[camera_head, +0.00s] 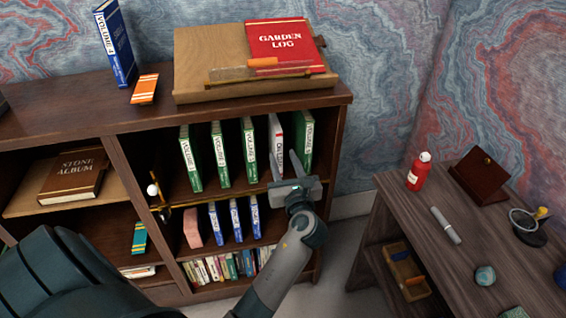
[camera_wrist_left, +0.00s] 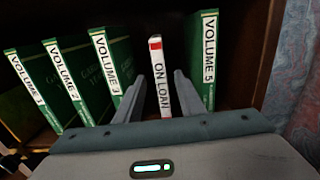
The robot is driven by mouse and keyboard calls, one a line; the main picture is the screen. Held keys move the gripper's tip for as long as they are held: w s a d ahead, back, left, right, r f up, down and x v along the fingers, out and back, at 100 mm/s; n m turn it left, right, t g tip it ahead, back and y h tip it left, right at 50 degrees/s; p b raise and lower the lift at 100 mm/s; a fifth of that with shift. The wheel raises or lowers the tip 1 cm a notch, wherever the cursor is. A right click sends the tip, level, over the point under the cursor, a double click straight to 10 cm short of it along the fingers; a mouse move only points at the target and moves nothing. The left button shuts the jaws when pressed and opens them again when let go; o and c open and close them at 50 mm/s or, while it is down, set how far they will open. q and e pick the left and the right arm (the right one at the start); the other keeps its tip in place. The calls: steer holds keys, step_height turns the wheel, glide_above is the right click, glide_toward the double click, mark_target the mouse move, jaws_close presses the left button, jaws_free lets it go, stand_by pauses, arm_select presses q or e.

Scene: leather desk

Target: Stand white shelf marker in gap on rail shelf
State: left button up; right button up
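The white shelf marker (camera_head: 277,133), lettered ON LOAN with a red patch on top, is upright in the gap between green Volume 3 and green Volume 5 (camera_head: 303,140). It also shows in the left wrist view (camera_wrist_left: 159,72). Its lower end is hidden behind my gripper, so I cannot tell if it rests on the rail shelf (camera_head: 210,194). My left gripper (camera_head: 286,166) is at the shelf front. Its fingers are spread, one on each side of the marker, with slight gaps showing in the wrist view. My right gripper is not in view.
Green volumes (camera_head: 190,155) stand left of the marker. Blue books (camera_head: 236,220) and a pink block (camera_head: 192,228) are on the shelf below. A board with a red Garden Log (camera_head: 283,48) lies on top. A side table (camera_head: 400,225) stands at right.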

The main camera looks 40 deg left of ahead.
arm_select(q)
steer(key=s+d+f+n+h, duration=0.2)
steer(key=d+f+n+h, duration=0.3)
steer(key=f, duration=0.4)
steer(key=s+d+f+n+h, duration=0.25)
steer(key=d+f, duration=0.35)
steer(key=f, duration=0.4)
steer(key=s+d+f+n+h, duration=0.2)
steer(key=d+f+n+h, duration=0.3)
steer(key=f, duration=0.4)
steer(key=s+d+f+n+g+h, duration=0.1)
steer(key=s+f+n, duration=0.4)
steer(key=s+f, duration=0.8)
steer(key=s+d+f+n+g+h, duration=0.1)
steer(key=s+d+f+n+g, duration=0.3)
steer(key=s+f, duration=0.9)
steer(key=shift+s+d+f+n+g, duration=0.25)
steer(key=shift+f+n+g, duration=0.35)
steer(key=shift+n, duration=0.65)
steer(key=shift+f+h, duration=0.1)
steer(key=shift+h, duration=0.15)
steer(key=shift+c, duration=0.6)
steer(key=shift+a, duration=0.1)
